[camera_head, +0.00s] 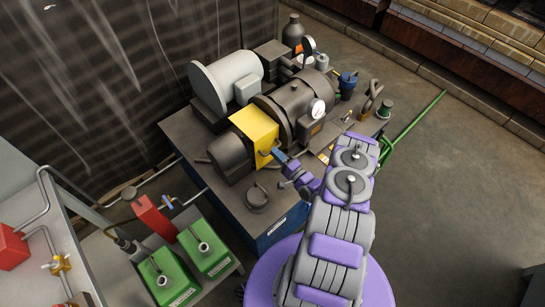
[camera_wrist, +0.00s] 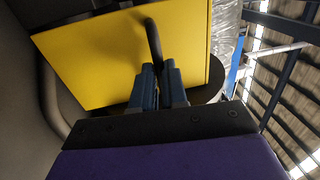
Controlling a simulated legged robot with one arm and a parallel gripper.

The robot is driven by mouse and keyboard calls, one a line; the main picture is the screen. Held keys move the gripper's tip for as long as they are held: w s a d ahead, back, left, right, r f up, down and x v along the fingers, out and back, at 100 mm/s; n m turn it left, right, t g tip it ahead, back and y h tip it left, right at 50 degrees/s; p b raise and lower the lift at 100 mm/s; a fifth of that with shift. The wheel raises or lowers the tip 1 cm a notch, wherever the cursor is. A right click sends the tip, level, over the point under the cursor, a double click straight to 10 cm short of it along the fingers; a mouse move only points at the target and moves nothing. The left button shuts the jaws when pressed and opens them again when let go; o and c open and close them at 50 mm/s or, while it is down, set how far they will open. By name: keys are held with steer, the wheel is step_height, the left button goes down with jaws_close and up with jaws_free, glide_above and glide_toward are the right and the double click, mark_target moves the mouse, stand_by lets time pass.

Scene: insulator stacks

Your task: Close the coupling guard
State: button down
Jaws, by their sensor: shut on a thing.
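The coupling guard (camera_head: 254,129) is a yellow box-like cover between the dark rounded housing at its left and the dark machine body at its right. In the wrist view the yellow guard (camera_wrist: 110,55) fills the upper middle as a flat, tilted panel. A black handle (camera_wrist: 153,40) stands out from it. My gripper (camera_head: 277,154) reaches the guard's front face from the right. In the wrist view my gripper's blue fingers (camera_wrist: 159,72) are shut on the lower end of the handle. The coupling behind the guard is hidden.
The machine stands on a grey-topped bench (camera_head: 205,150) with a blue front. A pressure gauge (camera_head: 318,107) sits on the dark body to the right. A small round dark part (camera_head: 257,198) lies near the front edge. Green boxes (camera_head: 205,248) stand at lower left.

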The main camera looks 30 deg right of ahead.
mark_target(268, 149)
steer(key=shift+w+f+b, duration=0.15)
steer(key=shift+f+b, duration=0.15)
steer(key=shift+f, duration=1.15)
steer(key=shift+a, duration=0.1)
steer(key=c, duration=0.9)
jaws_free()
steer(key=shift+w, duration=0.1)
steer(key=shift+w+f, duration=0.15)
steer(key=shift+w, duration=0.1)
steer(key=shift+c, duration=1)
steer(key=shift+s, duration=0.1)
steer(key=b+v, duration=0.1)
steer(key=v, duration=1.6)
steer(key=shift+s, duration=0.1)
steer(key=shift+c, duration=0.3)
